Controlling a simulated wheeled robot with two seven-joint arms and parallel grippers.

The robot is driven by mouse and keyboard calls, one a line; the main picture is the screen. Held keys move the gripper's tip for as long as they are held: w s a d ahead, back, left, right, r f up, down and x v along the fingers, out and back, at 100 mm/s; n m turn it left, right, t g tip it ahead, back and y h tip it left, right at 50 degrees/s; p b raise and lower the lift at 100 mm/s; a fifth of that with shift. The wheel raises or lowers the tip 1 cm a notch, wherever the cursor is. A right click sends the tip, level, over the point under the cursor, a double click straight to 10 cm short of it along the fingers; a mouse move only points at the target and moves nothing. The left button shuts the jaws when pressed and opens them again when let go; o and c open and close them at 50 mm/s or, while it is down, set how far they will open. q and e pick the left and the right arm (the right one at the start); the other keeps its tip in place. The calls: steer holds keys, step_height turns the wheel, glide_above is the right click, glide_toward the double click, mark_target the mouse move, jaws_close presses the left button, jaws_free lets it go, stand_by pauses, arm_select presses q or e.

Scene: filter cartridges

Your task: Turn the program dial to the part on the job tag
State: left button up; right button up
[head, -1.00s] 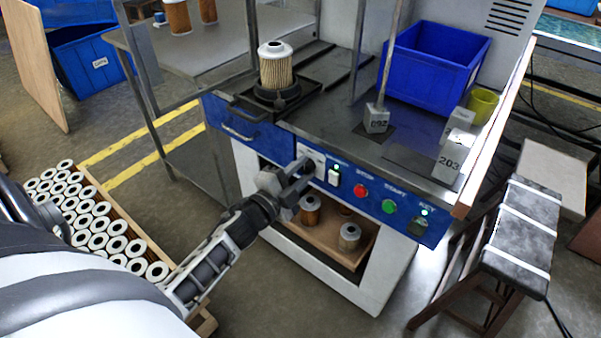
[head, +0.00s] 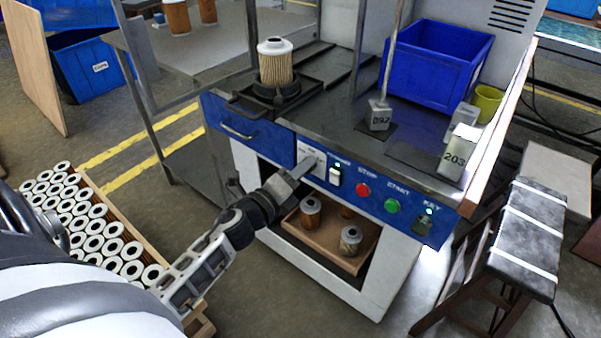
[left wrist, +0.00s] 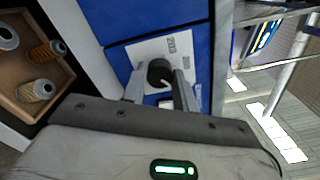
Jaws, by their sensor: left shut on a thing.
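The black program dial (left wrist: 160,73) sits on a white plate (left wrist: 180,42) in the machine's blue front, with printed numbers around it. One number at the top reads like 203; the others are too small to read surely. My left gripper (head: 306,166) is shut on the dial, one finger on each side in the left wrist view (left wrist: 160,88). The dial is hidden behind the gripper in the head view. A grey block marked 203 (head: 455,158) and a block marked 092 (head: 380,117) stand on the machine top; I cannot tell which is the job tag.
Right of the dial are a white switch (head: 335,174), red stop button (head: 362,189) and green start button (head: 392,206). A pleated filter (head: 275,65) stands on the machine. A blue bin (head: 435,65) sits behind. A tray of filters (head: 318,240) lies below.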

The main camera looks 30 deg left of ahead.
arm_select(q)
steer(key=shift+m, duration=0.6)
steer(key=o, duration=1)
steer(key=shift+c, duration=0.2)
arm_select(e)
steer(key=shift+f, duration=0.15)
steer(key=shift+s, duration=0.1)
arm_select(q)
steer(key=s+a+b, duration=0.1)
steer(key=s+b, duration=0.1)
steer(key=s, duration=1.4)
steer(key=shift+a, duration=0.2)
arm_select(e)
steer(key=shift+f, duration=0.25)
